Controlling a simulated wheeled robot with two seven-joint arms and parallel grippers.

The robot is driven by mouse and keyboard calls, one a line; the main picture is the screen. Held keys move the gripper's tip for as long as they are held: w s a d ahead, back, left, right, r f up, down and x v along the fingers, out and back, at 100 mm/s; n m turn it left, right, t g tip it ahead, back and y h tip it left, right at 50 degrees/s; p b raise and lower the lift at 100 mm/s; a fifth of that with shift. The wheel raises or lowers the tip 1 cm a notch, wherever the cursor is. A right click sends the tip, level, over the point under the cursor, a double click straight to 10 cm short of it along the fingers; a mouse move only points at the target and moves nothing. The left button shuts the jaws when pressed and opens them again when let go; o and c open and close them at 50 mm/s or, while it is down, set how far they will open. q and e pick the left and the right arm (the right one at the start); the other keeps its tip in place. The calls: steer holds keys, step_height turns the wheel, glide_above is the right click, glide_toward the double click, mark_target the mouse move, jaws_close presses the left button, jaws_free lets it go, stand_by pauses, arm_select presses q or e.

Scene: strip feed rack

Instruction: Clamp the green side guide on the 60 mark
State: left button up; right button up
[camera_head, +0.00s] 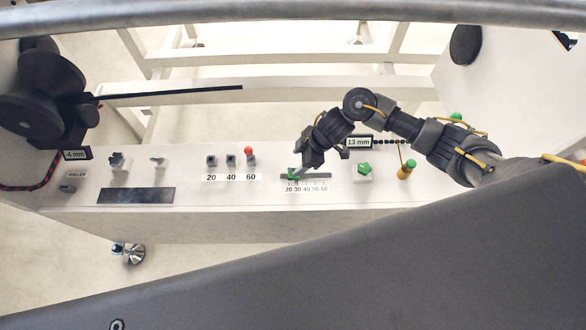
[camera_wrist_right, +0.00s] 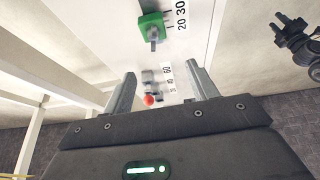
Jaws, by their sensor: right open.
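The green side guide (camera_head: 292,175) sits on a dark rail (camera_head: 318,175) near the left end of the printed scale (camera_head: 306,188), close to the 20 mark. In the right wrist view the guide (camera_wrist_right: 151,27) is a green block with a small grey lever, beside the 20. The scale's 60 is at its right end. My right gripper (camera_wrist_right: 163,90) is open, with nothing between its fingers.
A "13 mm" display (camera_head: 358,142) stands behind.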

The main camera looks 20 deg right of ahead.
mark_target(292, 171)
steer(key=shift+h, duration=0.3)
steer(key=x, duration=0.3)
steer(key=d+x, duration=0.1)
steer(key=x, duration=0.5)
steer(key=shift+d+f, duration=0.2)
steer(key=shift+f, duration=0.4)
steer(key=shift+c, duration=0.2)
steer(key=shift+g, duration=0.3)
steer(key=c, duration=1.2)
jaws_close()
